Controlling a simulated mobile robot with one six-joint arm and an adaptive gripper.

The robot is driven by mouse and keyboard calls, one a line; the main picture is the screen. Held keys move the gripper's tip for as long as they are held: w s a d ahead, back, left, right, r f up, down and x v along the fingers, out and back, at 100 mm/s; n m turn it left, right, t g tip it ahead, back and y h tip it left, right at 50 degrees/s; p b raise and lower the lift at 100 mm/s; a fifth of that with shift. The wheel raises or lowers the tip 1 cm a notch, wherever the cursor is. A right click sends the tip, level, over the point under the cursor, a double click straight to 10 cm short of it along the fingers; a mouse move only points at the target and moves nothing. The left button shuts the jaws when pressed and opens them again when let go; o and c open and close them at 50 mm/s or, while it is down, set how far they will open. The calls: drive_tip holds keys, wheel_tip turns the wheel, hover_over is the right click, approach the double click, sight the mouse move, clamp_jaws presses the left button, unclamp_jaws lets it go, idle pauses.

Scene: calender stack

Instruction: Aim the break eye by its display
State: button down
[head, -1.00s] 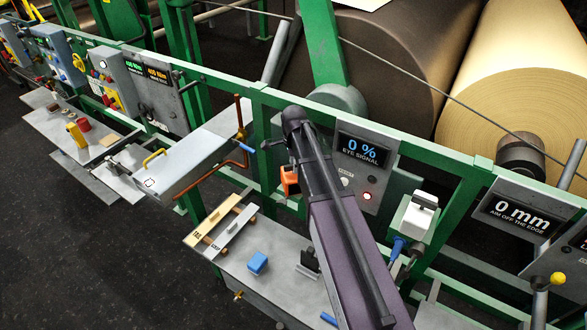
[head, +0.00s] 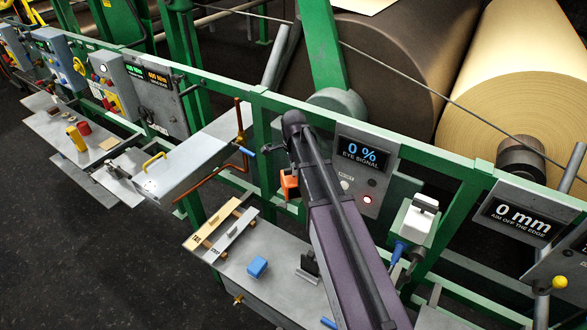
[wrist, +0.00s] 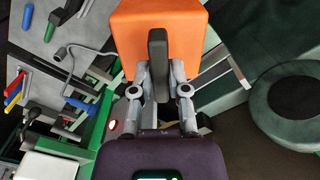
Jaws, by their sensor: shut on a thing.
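The break eye appears to be the orange block (wrist: 187,28) with a dark upright grip (wrist: 158,50), large in the wrist view. My gripper (wrist: 159,72) is shut on that grip, one finger on each side. In the head view the orange block (head: 289,186) shows just left of my arm, by the green rail; my arm hides the gripper's fingers. The eye's display (head: 362,152) reads "0 %" and "EYE SIGNAL". A red lamp glows low on its panel. A second display (head: 516,215) at the right reads "0 mm" and "AIM OFF THE EDGE".
Large rolls (head: 515,85) lie behind the green rail. A white device (head: 420,222) is right of my arm.

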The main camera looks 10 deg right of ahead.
drive_tip(key=shift+n, duration=0.4)
drive_tip(key=n, duration=1.1)
drive_tip(key=shift+s+n, duration=0.1)
drive_tip(key=shift+n, duration=0.2)
drive_tip(key=n, duration=0.3)
drive_tip(key=shift+n, duration=0.4)
drive_tip(key=n, duration=1)
drive_tip(key=shift+n, duration=0.3)
